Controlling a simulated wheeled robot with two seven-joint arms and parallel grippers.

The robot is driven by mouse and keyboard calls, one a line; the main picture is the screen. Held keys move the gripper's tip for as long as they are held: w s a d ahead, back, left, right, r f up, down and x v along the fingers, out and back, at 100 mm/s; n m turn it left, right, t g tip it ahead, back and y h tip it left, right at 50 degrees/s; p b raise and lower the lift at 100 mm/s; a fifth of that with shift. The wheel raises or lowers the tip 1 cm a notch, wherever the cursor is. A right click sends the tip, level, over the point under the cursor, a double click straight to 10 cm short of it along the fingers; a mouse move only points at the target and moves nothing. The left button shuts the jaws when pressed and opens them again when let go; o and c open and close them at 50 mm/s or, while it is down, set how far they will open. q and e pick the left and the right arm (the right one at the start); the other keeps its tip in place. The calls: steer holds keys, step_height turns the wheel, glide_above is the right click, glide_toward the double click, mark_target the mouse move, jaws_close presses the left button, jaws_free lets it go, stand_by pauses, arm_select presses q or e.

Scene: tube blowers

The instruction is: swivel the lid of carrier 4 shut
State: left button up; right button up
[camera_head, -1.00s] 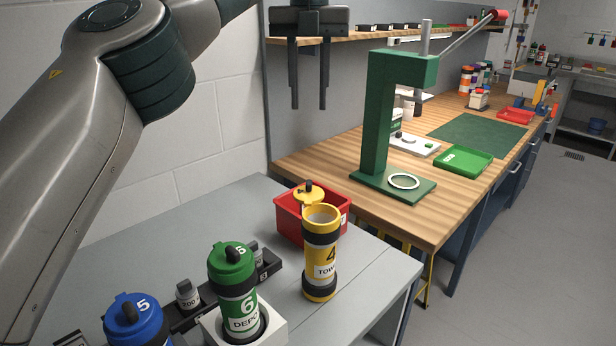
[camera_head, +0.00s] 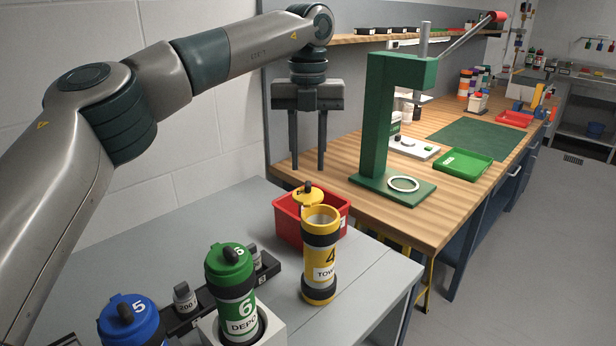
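Carrier 4 (camera_head: 319,264) is a yellow tube with black bands and the number 4, standing upright on the grey table. Its mouth (camera_head: 320,215) shows open at the top. Its yellow lid (camera_head: 308,197), with a dark knob, sits swung out to the back left of the mouth, in front of the red bin. My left gripper (camera_head: 307,167) points straight down, open and empty, its two fingers apart. In the picture its tips are just above the lid, with a gap between. My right gripper is not in view.
A red bin (camera_head: 285,226) stands behind carrier 4. Green carrier 6 (camera_head: 232,290) stands in a white holder at the front, with blue carrier 5 (camera_head: 130,322) to its left. A green press (camera_head: 378,130) stands on the wooden bench to the right.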

mark_target(308, 184)
arm_select(q)
steer(key=shift+f, duration=2.45)
jaws_close()
